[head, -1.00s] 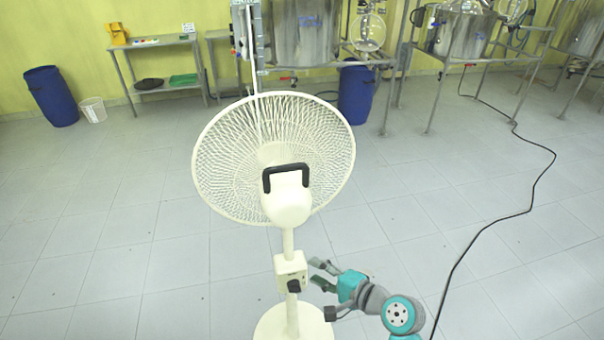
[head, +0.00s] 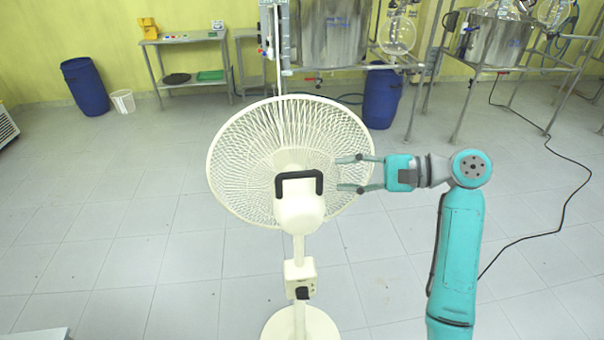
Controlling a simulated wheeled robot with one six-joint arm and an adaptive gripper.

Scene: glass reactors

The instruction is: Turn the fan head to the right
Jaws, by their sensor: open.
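The cream pedestal fan stands in front of me with its back to me. Its round wire cage head (head: 245,150) faces away, toward the back wall. A black handle (head: 299,184) sits on top of the motor housing (head: 299,212). My gripper (head: 338,174) is open and empty, level with the handle, to its right. Its two fingers point left and overlap the right rim of the cage in the picture. I cannot tell whether they touch it. The fan's pole carries a control box with a black knob (head: 302,293), above a round base (head: 300,325).
A metal side table (head: 185,38) is by the wall. Steel reactors (head: 331,35) on frames line the back. A black cable (head: 566,200) lies on the floor at right. The tiled floor around the fan is clear.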

